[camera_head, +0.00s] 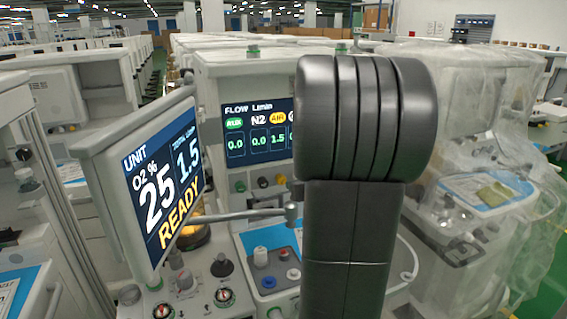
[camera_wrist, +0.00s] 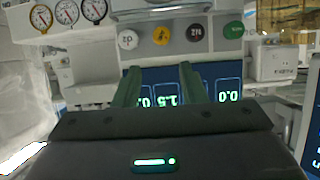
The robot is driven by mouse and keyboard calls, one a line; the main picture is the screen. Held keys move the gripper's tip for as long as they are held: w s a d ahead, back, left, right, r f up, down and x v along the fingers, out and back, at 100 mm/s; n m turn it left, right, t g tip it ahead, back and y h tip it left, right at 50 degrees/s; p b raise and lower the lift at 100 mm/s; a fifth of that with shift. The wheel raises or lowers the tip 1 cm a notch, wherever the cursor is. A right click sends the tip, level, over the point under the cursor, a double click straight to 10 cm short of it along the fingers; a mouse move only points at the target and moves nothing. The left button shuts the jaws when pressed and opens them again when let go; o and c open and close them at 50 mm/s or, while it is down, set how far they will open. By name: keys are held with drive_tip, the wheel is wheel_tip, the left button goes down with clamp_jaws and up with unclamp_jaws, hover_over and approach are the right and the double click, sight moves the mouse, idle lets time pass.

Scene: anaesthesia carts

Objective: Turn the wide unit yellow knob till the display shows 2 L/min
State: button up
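The wide unit (camera_head: 228,78) stands behind the tilted side screen. Its flow display (camera_head: 256,130) reads AUX 0.0, N2 0.0 and AIR 1.5; the rightmost column is hidden by my arm. The yellow knob (camera_head: 280,180) sits below the display, and shows in the upside-down wrist view (camera_wrist: 161,36) between a white knob (camera_wrist: 128,39) and a black knob (camera_wrist: 194,32). My gripper (camera_wrist: 160,68) is open and empty. Its two fingers are apart, in front of the display in that view, with the yellow knob beyond their tips. In the head view my arm hides the gripper.
A tilted screen (camera_head: 150,185) shows O2 25 %, total 1.5 L/min and READY. A green knob (camera_head: 240,187) is at the row's left. Several gauges (camera_wrist: 67,12) show in the wrist view. Plastic-covered equipment (camera_head: 480,130) stands at right.

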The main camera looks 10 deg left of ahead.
sight(282, 180)
drive_tip(key=b+x, duration=0.1)
drive_tip(key=x, duration=1.2)
drive_tip(key=shift+a+f, duration=0.15)
drive_tip(key=shift+a, duration=0.1)
drive_tip(key=shift+c, duration=0.5)
drive_tip(key=c, duration=0.6)
